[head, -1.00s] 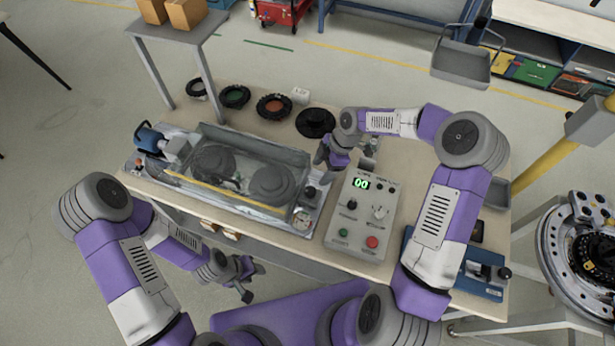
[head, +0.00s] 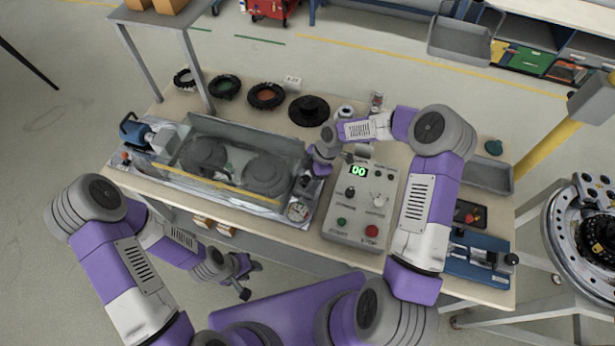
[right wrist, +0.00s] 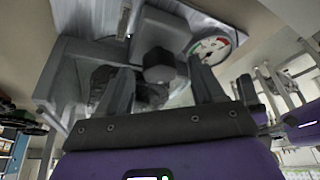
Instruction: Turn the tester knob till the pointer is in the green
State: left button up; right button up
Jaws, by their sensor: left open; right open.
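The tester (head: 255,205) is a long grey bench unit with a clear cover. Its round gauge (head: 298,211) sits at its right end and shows green and red bands in the right wrist view (right wrist: 212,46); the pointer's exact place is too small to tell. The dark knob (right wrist: 160,64) stands beside the gauge. My right gripper (head: 314,172) is open over that end of the tester, its fingers on either side of the knob in the wrist view, with no clear contact. My left gripper (head: 246,280) is open and empty, low in front of the table.
A grey control box (head: 360,205) with a "00" display, knobs and buttons stands right of the tester. Several rings (head: 266,95) and a black disc (head: 309,110) lie behind. A blue device (head: 478,262) and a grey tray (head: 488,176) are at the right.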

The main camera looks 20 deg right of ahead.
jog(key=shift+a+f, duration=0.1)
jog(key=shift+f, duration=0.15)
jog(key=c, duration=1.1)
jog(key=shift+o, duration=0.2)
jog(key=shift+s+f+m+t+b, duration=0.1)
jog(key=shift+m+t+b, duration=0.6)
jog(key=shift+m+b, duration=1.1)
jog(key=m+t+h+b, duration=0.1)
jog(key=m+b, duration=0.2)
jog(key=shift+s+a+m, duration=0.1)
jog(key=shift+m, duration=0.2)
jog(key=shift+m+t+h+b, duration=0.5)
jog(key=shift+m+t+b, duration=0.1)
jog(key=shift+m+b, duration=1.25)
jog(key=shift+s, duration=0.1)
jog(key=o, duration=1.1)
jog(key=shift+c, duration=0.2)
